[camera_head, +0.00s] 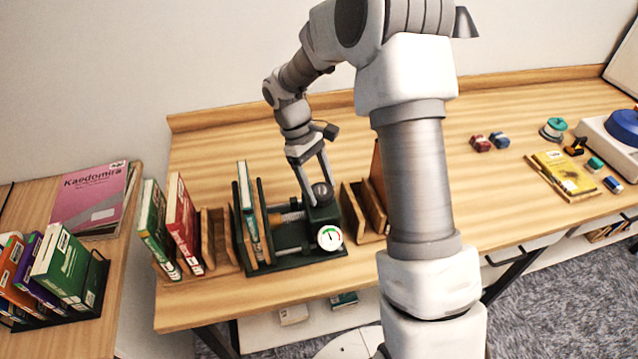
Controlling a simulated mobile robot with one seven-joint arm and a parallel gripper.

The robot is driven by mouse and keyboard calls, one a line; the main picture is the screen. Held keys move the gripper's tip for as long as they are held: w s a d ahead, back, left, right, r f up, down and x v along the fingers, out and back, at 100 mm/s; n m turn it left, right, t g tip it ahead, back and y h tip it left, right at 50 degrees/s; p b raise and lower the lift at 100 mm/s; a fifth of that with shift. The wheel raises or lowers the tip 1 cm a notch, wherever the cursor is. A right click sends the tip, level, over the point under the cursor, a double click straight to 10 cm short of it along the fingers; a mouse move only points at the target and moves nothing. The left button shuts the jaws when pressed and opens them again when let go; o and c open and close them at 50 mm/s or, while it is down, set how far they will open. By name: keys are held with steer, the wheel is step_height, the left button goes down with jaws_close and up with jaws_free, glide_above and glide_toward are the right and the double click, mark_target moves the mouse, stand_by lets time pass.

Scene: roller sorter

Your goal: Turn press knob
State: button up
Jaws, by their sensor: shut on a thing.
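A dark green book press (340,250) stands near the front of the wooden table, with a round white gauge (330,238) on its front right. The fingertips' exact contact is partly hidden. A book (246,203) with a pale and teal cover stands upright between the plates at the press's left side.
Green (155,225) and red (184,225) books stand in a wooden rack left of the press. An empty wooden holder (364,211) stands close on its right. My arm hides part of the table. The table behind the press is clear.

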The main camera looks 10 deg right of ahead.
steer(key=shift+m, duration=0.3)
steer(key=o, duration=1.4)
steer(key=shift+c, duration=0.2)
steer(key=v, duration=1.7)
steer(key=shift+r+p, duration=0.25)
steer(key=shift+p, duration=0.1)
steer(key=shift+w+d, duration=0.1)
steer(key=shift+w, duration=0.05)
